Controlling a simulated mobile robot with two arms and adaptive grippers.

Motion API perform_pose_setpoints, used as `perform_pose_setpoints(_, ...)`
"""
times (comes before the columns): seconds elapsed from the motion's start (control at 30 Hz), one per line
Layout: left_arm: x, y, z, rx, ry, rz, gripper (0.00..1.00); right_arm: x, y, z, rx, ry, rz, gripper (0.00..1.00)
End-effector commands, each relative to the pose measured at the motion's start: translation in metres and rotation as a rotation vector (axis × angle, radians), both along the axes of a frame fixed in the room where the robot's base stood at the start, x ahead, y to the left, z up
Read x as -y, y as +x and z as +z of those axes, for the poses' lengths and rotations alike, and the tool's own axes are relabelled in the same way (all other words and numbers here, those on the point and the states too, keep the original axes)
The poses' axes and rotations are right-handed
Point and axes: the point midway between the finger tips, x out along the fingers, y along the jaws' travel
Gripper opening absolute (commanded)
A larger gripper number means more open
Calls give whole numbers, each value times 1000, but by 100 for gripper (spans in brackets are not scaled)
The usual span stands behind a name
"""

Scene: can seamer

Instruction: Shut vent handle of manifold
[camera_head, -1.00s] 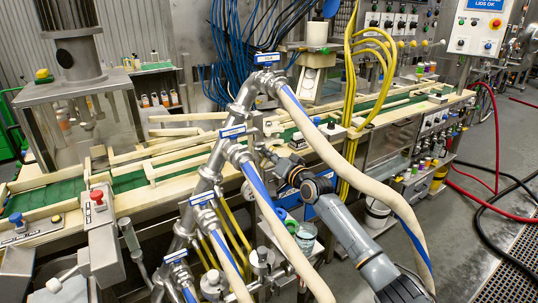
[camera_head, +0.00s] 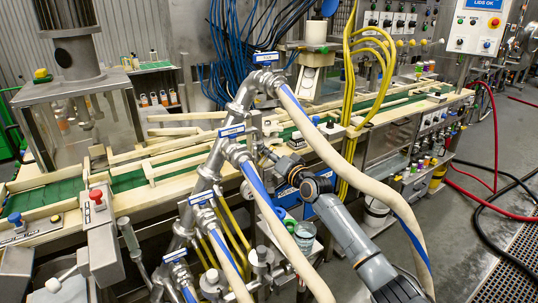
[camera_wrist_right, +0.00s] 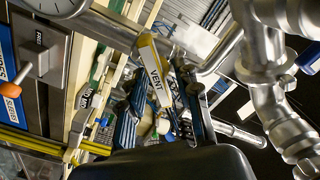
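The vent handle (camera_wrist_right: 154,74) carries a pale label reading VENT with a yellow edge. In the right wrist view it lies between the fingertips of my right gripper (camera_wrist_right: 164,84), nearer the left finger. The two dark ribbed fingers stand apart, and I cannot tell whether either touches the handle. The steel manifold (camera_head: 211,168) rises diagonally in the head view, with blue-labelled branches and hoses. My left gripper is not in view.
Yellow cables (camera_head: 352,100) hang behind. The conveyor (camera_head: 60,192) runs behind the manifold. In the wrist view, a panel with an orange-tipped lever (camera_wrist_right: 37,68) is at left and steel pipes (camera_wrist_right: 262,60) at right.

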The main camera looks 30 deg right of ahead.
Motion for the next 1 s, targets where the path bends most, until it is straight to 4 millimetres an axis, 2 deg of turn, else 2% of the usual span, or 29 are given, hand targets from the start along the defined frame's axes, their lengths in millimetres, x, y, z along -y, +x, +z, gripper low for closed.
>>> perform_pose_setpoints(0.37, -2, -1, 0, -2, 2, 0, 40, 0, -6, -1, -1, 0, 1, 35)
perform_pose_setpoints(0.53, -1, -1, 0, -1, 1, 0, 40, 1, -30, -2, -1, -1, 1, 35)
perform_pose_setpoints(0.8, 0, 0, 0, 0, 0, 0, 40, 3, -86, -2, -2, -2, 1, 35)
perform_pose_setpoints(1.0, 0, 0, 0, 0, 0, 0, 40, 4, -112, -1, -1, 0, 0, 35)
